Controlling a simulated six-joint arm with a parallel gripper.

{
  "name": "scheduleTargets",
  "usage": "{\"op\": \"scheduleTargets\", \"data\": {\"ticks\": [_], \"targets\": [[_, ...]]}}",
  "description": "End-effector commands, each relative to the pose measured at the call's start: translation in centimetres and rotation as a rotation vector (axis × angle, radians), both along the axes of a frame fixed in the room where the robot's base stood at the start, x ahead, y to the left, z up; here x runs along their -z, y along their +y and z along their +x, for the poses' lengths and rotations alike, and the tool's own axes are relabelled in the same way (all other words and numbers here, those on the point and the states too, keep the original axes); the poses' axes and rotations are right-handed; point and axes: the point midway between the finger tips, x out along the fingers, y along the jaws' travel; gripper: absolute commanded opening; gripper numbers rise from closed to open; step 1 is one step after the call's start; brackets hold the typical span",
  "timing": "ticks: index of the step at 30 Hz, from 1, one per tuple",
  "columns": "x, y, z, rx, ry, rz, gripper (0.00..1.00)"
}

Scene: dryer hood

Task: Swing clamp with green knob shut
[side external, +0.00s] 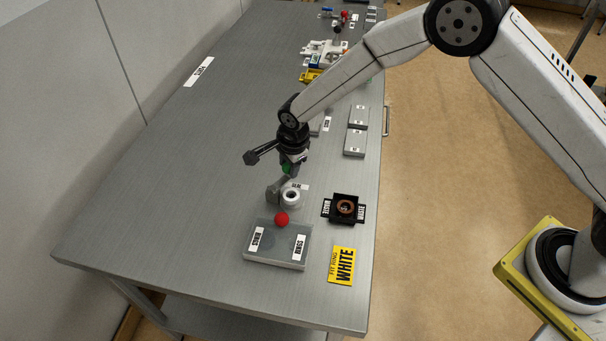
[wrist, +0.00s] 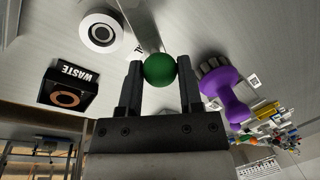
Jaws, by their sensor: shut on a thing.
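The green knob (wrist: 159,70) sits between the two fingers of my gripper (wrist: 160,85) in the wrist view, and the fingers are shut on it. A grey clamp arm (wrist: 140,25) runs from the knob toward the top of that view. In the side view my gripper (side external: 289,163) points down at the knob (side external: 287,169), which is partly hidden. Below it stands a grey clamp piece (side external: 275,188) beside a white ring-shaped fitting (side external: 291,196). The white fitting also shows at the upper left of the wrist view (wrist: 101,33). I cannot tell the clamp's exact angle.
A red ball (side external: 281,219) sits at the edge of a grey labelled tray (side external: 275,262). A black waste box (side external: 346,208) and a yellow "WHITE" card (side external: 342,266) lie to the right. A purple object (wrist: 225,92) is right of my gripper. The table's left part is clear.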

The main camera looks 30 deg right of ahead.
Motion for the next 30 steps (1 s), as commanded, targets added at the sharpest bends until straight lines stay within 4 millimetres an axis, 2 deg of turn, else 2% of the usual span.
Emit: {"op": "scheduleTargets", "data": {"ticks": [30], "targets": [[-0.1,0.5,-3.8,0.707,-0.002,0.000,0.00]]}}
